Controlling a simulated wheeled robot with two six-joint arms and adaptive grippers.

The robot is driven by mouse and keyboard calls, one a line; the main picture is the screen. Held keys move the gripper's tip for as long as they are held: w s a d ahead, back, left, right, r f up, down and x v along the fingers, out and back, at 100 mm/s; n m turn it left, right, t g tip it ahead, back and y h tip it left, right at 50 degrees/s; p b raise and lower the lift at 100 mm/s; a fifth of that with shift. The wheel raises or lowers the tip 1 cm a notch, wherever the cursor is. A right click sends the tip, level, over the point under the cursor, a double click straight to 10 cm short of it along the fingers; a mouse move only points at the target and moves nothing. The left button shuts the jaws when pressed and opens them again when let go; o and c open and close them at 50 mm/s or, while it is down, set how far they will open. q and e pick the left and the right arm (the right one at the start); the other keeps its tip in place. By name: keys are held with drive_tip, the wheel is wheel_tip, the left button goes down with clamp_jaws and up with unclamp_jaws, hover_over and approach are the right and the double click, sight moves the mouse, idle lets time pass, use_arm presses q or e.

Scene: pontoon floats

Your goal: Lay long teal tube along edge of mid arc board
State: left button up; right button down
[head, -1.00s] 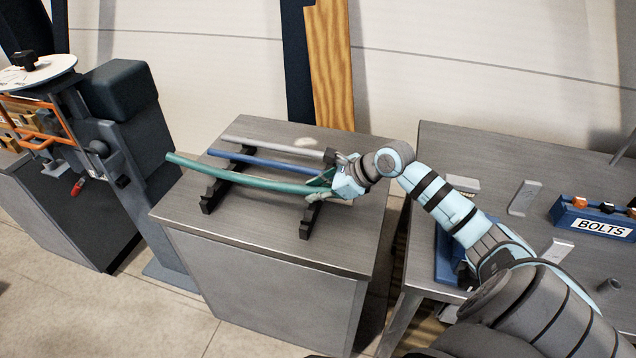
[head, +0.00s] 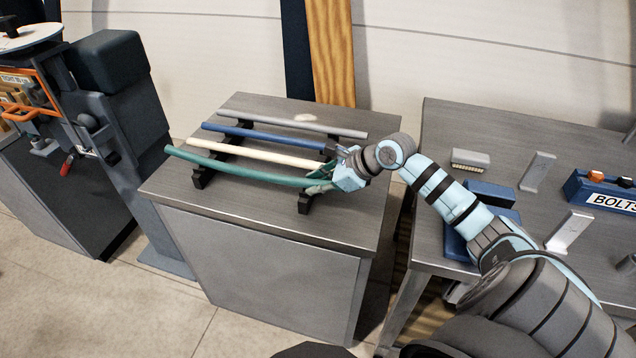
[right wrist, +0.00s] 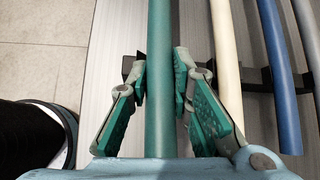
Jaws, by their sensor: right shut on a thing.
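The long teal tube (head: 235,170) runs left to right along the front of a black rack, its left end reaching past the table's left edge. In the right wrist view the teal tube (right wrist: 160,40) passes between the finger pads. My right gripper (head: 325,179) is shut on the tube near its right end; it also shows in the right wrist view (right wrist: 160,88). I cannot tell whether the tube touches the rack. My left gripper is not in view. I cannot make out the mid arc board.
A cream tube (head: 265,155), a blue tube (head: 260,137) and a grey tube (head: 290,122) lie behind on the rack (head: 201,178). The grey table (head: 185,205) has clear front space. A second table (head: 440,115) at right carries a blue BOLTS bin (head: 600,195). A dark machine (head: 125,120) stands left.

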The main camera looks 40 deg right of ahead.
drive_tip(key=shift+s+f, duration=0.15)
drive_tip(key=shift+f, duration=0.1)
drive_tip(key=c, duration=1.4)
unclamp_jaws()
drive_tip(key=shift+o, duration=0.2)
drive_tip(key=shift+a, duration=0.1)
drive_tip(key=shift+r, duration=0.2)
wheel_tip(320, 180, up, 10)
drive_tip(key=shift+f, duration=0.15)
